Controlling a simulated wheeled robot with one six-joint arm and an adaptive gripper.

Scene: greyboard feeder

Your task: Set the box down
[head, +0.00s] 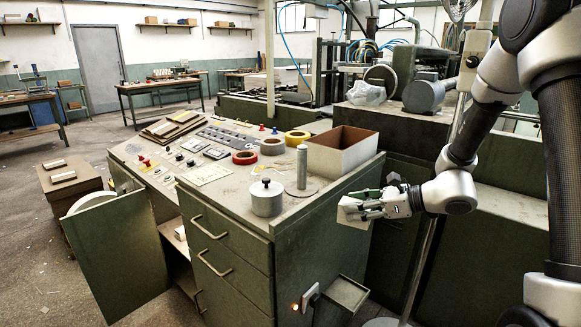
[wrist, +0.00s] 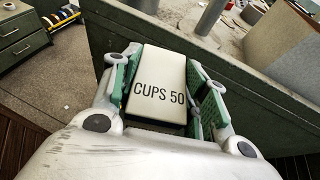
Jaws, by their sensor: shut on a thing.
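A small white box (wrist: 158,80) marked "CUPS 50" sits between the green pads of my gripper (wrist: 163,95) in the wrist view. The pads press on its two sides. In the head view, my gripper (head: 368,205) holds the box (head: 350,211) in the air beside the right front corner of the green cabinet. The box is close to the cabinet's top edge; I cannot tell whether it touches. The gripper partly covers the box.
The cabinet top (head: 222,205) holds a lidded metal pot (head: 266,198), a grey upright cylinder (head: 302,167), an open cardboard-coloured bin (head: 341,152) and several tape rolls. A cabinet door (head: 117,254) stands open at left. A small open tray (head: 346,294) juts from the cabinet's right side.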

